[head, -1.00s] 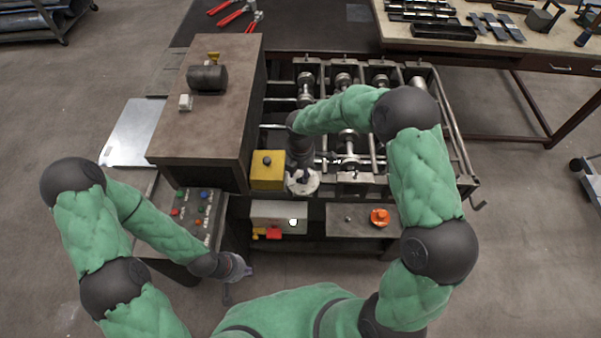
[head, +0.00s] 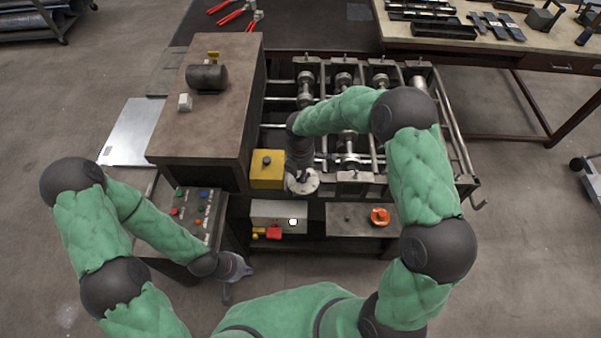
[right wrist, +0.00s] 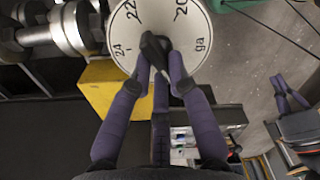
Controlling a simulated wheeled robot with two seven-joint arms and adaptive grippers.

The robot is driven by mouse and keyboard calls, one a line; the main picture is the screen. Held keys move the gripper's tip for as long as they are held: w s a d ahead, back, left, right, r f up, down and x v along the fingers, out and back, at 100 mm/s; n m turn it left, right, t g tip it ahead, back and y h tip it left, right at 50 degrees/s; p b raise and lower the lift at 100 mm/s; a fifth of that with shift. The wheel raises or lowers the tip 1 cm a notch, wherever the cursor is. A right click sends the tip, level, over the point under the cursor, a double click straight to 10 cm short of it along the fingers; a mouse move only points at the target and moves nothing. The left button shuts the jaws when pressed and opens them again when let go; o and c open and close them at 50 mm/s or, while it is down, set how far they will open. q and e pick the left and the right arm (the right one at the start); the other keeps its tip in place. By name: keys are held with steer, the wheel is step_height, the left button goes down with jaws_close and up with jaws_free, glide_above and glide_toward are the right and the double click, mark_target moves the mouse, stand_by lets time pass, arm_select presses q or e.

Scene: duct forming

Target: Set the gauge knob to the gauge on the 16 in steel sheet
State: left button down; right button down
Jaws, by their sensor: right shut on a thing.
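The gauge dial (right wrist: 192,38) is a white disc with black marks; 24, 22, 20 and "ga" are readable in the right wrist view. The black gauge knob (right wrist: 154,48) stands at its middle; its exact setting is unclear. My right gripper (right wrist: 160,68) is shut on the knob, its purple fingers on either side. In the head view the dial (head: 303,181) lies below my right wrist, which partly hides it. A pale steel sheet (head: 132,130) lies left of the machine, its small label unreadable. My left gripper (head: 228,292) hangs beside the button panel, its jaw opening unclear.
A yellow box (head: 267,170) with a dark button stands just left of the dial. The button panel (head: 200,212) is near my left arm. An orange knob (head: 380,216) sits on the machine's front right. Rollers and shafts (head: 350,145) fill the frame behind the dial.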

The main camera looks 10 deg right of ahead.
steer(key=m+b, duration=0.1)
steer(key=m, duration=0.1)
steer(key=m+b, duration=0.2)
steer(key=m, duration=0.1)
steer(key=shift+w+d+f, duration=0.1)
steer(key=shift+w+f, duration=0.05)
steer(key=shift+w, duration=0.05)
steer(key=m+b, duration=0.1)
steer(key=m, duration=0.2)
steer(key=m+b, duration=0.2)
steer(key=m, duration=0.1)
steer(key=shift+w+d+m, duration=0.1)
steer(key=shift+d+m, duration=0.1)
steer(key=shift+m, duration=0.1)
steer(key=m+b, duration=0.2)
steer(key=m, duration=0.4)
steer(key=shift+d+b, duration=0.2)
steer(key=shift+b, duration=0.2)
steer(key=m+b, duration=0.1)
steer(key=m, duration=0.4)
steer(key=shift+d+m+b, duration=0.15)
steer(key=shift+m+b, duration=0.2)
steer(key=shift+m, duration=0.05)
steer(key=shift+r, duration=0.2)
steer(key=c, duration=1.2)
jaws_free()
